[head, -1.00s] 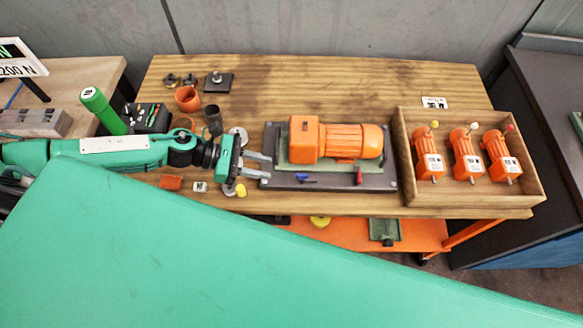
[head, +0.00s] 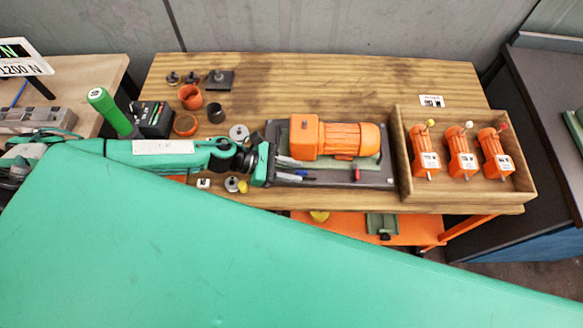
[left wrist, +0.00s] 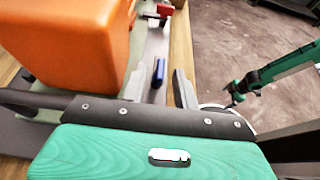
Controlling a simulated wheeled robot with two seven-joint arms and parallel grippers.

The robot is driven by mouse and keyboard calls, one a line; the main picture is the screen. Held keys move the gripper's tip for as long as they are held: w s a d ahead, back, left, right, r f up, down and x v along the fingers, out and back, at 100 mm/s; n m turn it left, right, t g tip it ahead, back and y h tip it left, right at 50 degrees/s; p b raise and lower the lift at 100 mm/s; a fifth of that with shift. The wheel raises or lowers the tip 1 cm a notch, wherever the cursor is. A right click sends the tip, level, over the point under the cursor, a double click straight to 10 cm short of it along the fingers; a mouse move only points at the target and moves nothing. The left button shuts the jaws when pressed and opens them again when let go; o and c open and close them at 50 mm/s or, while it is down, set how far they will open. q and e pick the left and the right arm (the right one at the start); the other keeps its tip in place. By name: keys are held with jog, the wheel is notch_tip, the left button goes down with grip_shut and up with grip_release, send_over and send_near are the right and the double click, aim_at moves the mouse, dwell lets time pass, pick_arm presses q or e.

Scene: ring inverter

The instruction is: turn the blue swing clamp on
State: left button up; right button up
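The blue swing clamp (head: 302,173) is a small blue handle on the front strip of the dark fixture plate (head: 340,181), in front of the orange motor (head: 338,138). My left gripper (head: 297,169) is open at the left end of the plate, its fingers pointing right. In the left wrist view the blue handle (left wrist: 158,72) shows just beyond and between the tips of my left gripper (left wrist: 158,84), with gaps on both sides. The red clamp (head: 357,174) stands further right.
A wooden box (head: 400,160) with three small orange motors stands right of the plate. Cups, discs and small parts lie on the bench (head: 270,75) to the left and back. The bench's front edge runs close to the plate.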

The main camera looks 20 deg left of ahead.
aim_at(302, 174)
pick_arm(q)
grip_shut()
jog(key=shift+s+n+t, duration=0.1)
jog(key=shift+n+t, duration=0.2)
jog(key=n+t, duration=0.1)
jog(key=n+t+y+p, duration=0.1)
jog(key=s+n+t+y+p, duration=0.1)
jog(key=shift+d+r+n, duration=0.2)
jog(key=shift+d+n, duration=0.1)
jog(key=n+t+y+p, duration=0.2)
jog(key=n+t+y, duration=0.1)
jog(key=d+n+t+y+p, duration=0.1)
jog(key=n+y+p, duration=0.1)
jog(key=shift+s+t, duration=0.3)
jog(key=shift+s, duration=0.05)
jog(key=n+y+p, duration=0.1)
jog(key=n+y, duration=0.1)
jog(key=d+n+t+y+p, duration=0.1)
jog(key=n+y, duration=0.1)
jog(key=y, duration=0.1)
jog(key=shift+s+f+n, duration=0.1)
jog(key=shift+n, duration=0.3)
jog(key=shift+d+n+y+p, duration=0.2)
jog(key=shift+n+y+p, duration=0.05)
jog(key=shift+n+y, duration=0.8)
jog(key=shift+d+n+y+p, duration=0.15)
jog(key=shift+n+y+p, duration=0.1)
jog(key=shift+n+y, duration=0.8)
jog(key=shift+y, duration=0.4)
